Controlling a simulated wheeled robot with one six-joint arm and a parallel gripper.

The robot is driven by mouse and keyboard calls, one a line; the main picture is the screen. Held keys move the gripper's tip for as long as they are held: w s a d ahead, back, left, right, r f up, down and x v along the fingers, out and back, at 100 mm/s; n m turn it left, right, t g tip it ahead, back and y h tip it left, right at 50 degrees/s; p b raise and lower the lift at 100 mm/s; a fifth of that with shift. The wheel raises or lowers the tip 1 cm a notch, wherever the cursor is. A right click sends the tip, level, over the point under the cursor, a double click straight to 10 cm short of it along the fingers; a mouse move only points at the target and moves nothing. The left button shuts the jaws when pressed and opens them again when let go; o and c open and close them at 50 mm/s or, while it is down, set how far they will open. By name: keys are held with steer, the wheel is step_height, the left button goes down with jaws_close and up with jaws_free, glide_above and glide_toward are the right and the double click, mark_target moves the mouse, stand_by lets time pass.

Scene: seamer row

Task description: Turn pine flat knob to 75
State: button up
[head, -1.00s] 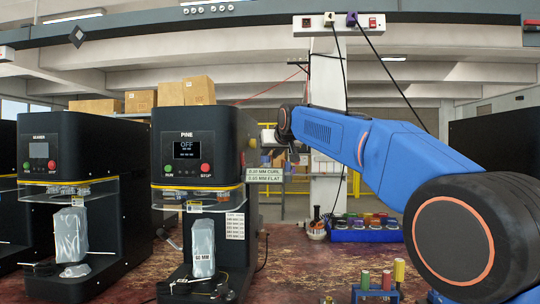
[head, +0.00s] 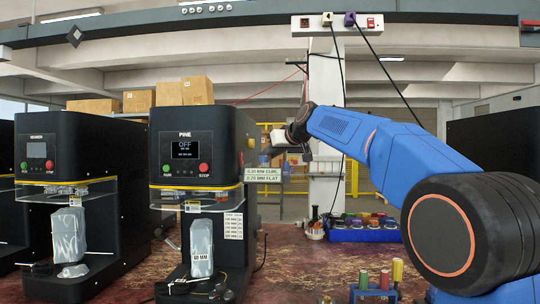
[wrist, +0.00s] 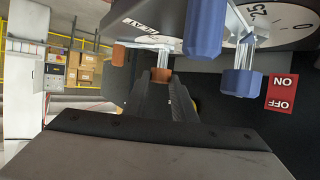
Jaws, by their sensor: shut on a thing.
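The PINE machine (head: 192,150) is black, with a screen reading OFF, and stands left of my arm in the head view. In the wrist view the narrow jaws are shut on a small copper-coloured knob (wrist: 161,74). A white dial (wrist: 290,22) with a 25 and a 0 shows at the upper right. A white plate with inverted lettering (wrist: 147,29) is above the jaws. I cannot read the held knob's setting.
Blue knobs (wrist: 240,82) stand close to the right of the jaws, and another copper-coloured knob (wrist: 118,54) to the left. A red ON/OFF plate (wrist: 282,92) is at the right. A second machine (head: 62,150) stands left of PINE. Spools (head: 362,228) stand behind on the table.

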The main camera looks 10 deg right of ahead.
steer(key=o, duration=1)
steer(key=shift+o, duration=0.2)
steer(key=v, duration=1.7)
steer(key=shift+s, duration=0.2)
